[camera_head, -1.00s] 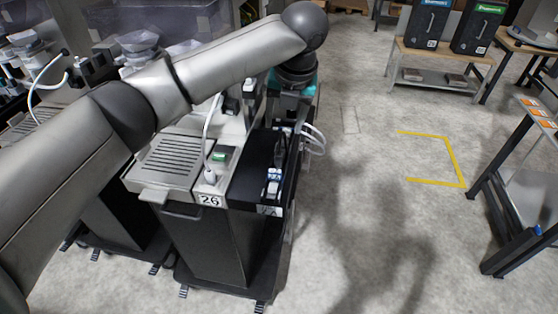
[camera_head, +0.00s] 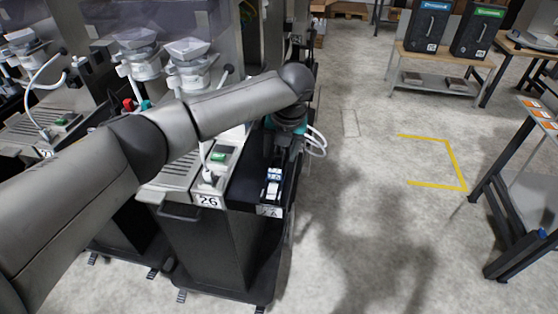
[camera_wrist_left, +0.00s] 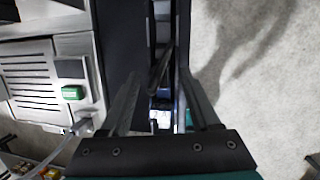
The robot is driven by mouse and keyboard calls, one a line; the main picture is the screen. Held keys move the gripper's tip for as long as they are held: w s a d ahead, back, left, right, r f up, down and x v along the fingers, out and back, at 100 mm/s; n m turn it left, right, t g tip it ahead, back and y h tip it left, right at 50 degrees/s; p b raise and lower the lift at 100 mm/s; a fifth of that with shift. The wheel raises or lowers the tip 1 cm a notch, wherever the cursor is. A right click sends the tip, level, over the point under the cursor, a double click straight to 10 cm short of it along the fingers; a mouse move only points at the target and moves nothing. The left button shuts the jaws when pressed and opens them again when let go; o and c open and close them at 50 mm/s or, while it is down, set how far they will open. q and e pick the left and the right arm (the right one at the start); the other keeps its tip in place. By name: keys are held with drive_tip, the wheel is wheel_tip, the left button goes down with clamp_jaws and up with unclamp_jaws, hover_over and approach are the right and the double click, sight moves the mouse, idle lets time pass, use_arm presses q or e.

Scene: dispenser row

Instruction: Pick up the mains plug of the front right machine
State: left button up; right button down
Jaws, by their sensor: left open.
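The front right machine (camera_head: 190,165) carries the label 26 and has a dark channel along its right side. A white plug-like end (camera_head: 209,178) of a white cable stands on its top beside a green switch; it also shows in the wrist view (camera_wrist_left: 82,126). A small white and blue item (camera_head: 273,182) lies in the channel, partly seen between my fingers in the wrist view (camera_wrist_left: 160,118). I cannot tell for certain which is the mains plug. My left gripper (camera_wrist_left: 165,78) is open, pointing down over the channel; no held object is visible. My right gripper is not in view.
White cable loops (camera_head: 318,143) hang off the machine's right side. Another machine (camera_head: 50,125) stands to the left. Open floor (camera_head: 370,220) lies to the right, with yellow tape marks. A dark-legged table (camera_head: 510,185) stands at the far right.

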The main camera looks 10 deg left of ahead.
use_arm(q)
clamp_jaws()
idle(0.4)
